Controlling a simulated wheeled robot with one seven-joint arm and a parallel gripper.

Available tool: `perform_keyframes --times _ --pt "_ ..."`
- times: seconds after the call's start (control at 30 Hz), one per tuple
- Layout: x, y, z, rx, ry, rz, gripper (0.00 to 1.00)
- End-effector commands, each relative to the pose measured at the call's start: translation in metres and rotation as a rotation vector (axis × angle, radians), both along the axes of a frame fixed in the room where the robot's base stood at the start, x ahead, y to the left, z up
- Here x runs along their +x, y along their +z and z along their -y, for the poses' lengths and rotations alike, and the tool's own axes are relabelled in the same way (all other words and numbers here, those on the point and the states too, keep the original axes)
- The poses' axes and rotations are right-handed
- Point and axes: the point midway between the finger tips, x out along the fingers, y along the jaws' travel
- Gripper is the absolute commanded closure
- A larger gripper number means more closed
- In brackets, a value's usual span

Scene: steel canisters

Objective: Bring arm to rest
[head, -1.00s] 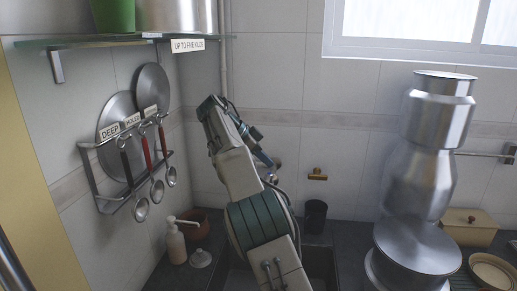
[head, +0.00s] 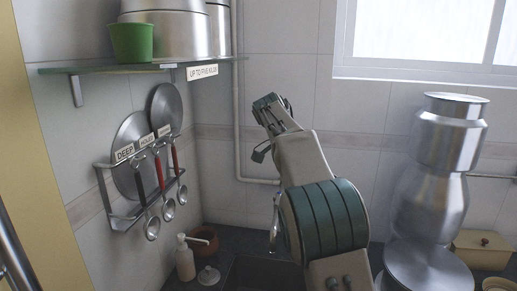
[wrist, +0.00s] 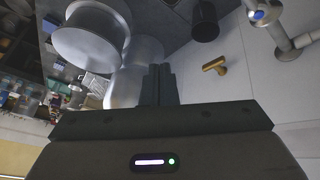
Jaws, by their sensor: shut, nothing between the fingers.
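My gripper (wrist: 158,72) shows in the wrist view with its dark fingers together and nothing between them. In the head view my arm rises from the lower right and bends at the top near the middle; I cannot make out the fingertips there. Steel canisters (head: 450,135) stand stacked on the counter at the right of the head view, beside my arm and apart from it. Steel vessels (wrist: 88,42) also show at the upper left of the wrist view, beyond the fingers.
A glass shelf (head: 130,68) at the upper left holds a green pot (head: 132,42) and steel vessels. A wall rack (head: 125,215) holds ladles and lids. A soap bottle (head: 185,258) stands below. A dark cup (wrist: 205,22) and brass fitting (wrist: 215,65) show in the wrist view.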

Motion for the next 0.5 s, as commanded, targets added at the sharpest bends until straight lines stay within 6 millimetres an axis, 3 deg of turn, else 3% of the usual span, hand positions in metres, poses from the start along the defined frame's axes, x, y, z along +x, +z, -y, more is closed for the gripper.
perform_keyframes --times 0.2,0.5 --pt "-0.043 -0.001 0.026 0.096 0.157 -0.062 1.00" --pt "-0.111 -0.015 0.042 0.201 0.390 -0.108 1.00"
